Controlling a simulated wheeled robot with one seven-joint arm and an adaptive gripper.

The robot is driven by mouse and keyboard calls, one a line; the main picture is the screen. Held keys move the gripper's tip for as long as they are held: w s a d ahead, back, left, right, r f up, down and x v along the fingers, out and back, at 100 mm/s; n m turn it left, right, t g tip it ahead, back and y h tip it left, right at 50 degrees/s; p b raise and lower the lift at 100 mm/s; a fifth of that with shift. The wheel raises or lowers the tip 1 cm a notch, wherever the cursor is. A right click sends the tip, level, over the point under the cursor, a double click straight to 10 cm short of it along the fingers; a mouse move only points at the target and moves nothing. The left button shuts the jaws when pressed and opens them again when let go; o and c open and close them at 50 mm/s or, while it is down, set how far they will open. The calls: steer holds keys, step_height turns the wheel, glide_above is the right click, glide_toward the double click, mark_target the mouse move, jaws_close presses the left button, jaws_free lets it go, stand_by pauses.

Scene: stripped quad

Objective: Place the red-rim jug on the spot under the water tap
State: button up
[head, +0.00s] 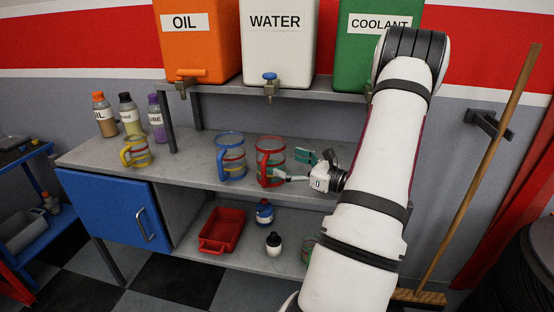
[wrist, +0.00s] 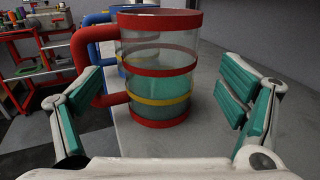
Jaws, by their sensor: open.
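The red-rim jug (head: 270,160) is clear with red bands, a yellow band and a red handle. It stands upright on the grey bench, right of the blue-rim jug (head: 230,158). In the wrist view the red-rim jug (wrist: 160,70) stands between the open fingers of my gripper (head: 305,170), its handle by the left finger. The fingers do not close on it. The water tap (head: 270,85) with a blue knob hangs from the white WATER tank (head: 280,40), above the jugs. The spot under it is not clearly marked; the blue-rim jug stands below and left of the tap.
A yellow-rim jug (head: 135,151) and several bottles (head: 130,117) stand on the left of the bench (head: 190,170). The orange OIL tank (head: 195,45) and green COOLANT tank (head: 365,50) flank WATER on the shelf. A red tray (head: 222,230) is below. A broom (head: 485,165) leans at the right.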

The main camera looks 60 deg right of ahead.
steer(key=s, duration=0.6)
stand_by(0.5)
